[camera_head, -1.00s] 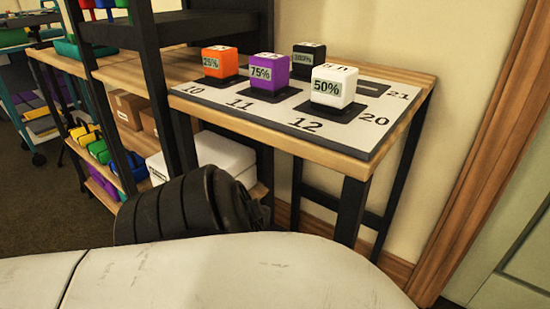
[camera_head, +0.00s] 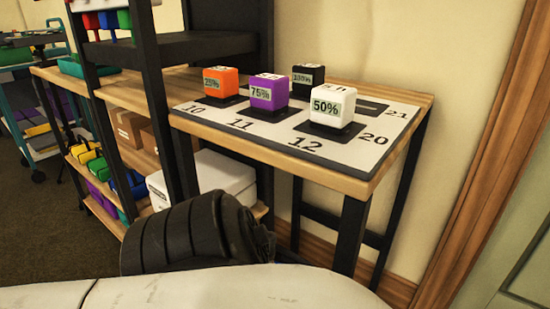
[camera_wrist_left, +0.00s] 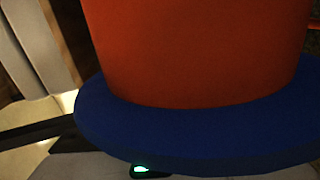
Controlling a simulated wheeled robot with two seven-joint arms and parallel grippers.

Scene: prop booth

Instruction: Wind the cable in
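In the left wrist view a large orange-red round body (camera_wrist_left: 200,50) with a wide blue rim (camera_wrist_left: 195,132) fills most of the picture, very close to the camera. It looks like part of a drum or spool, but I cannot tell for certain. No cable can be made out in either view. The fingers of my left gripper are not seen in its wrist view, so I cannot tell whether it touches the round body. Neither gripper shows in the head view.
A wooden table (camera_head: 345,183) carries a numbered mat (camera_head: 290,140) with an orange cube (camera_head: 220,82), a purple cube (camera_head: 268,92), a white cube (camera_head: 332,105) and a black cube (camera_head: 307,80). A dark-framed shelf (camera_head: 155,90) stands left.

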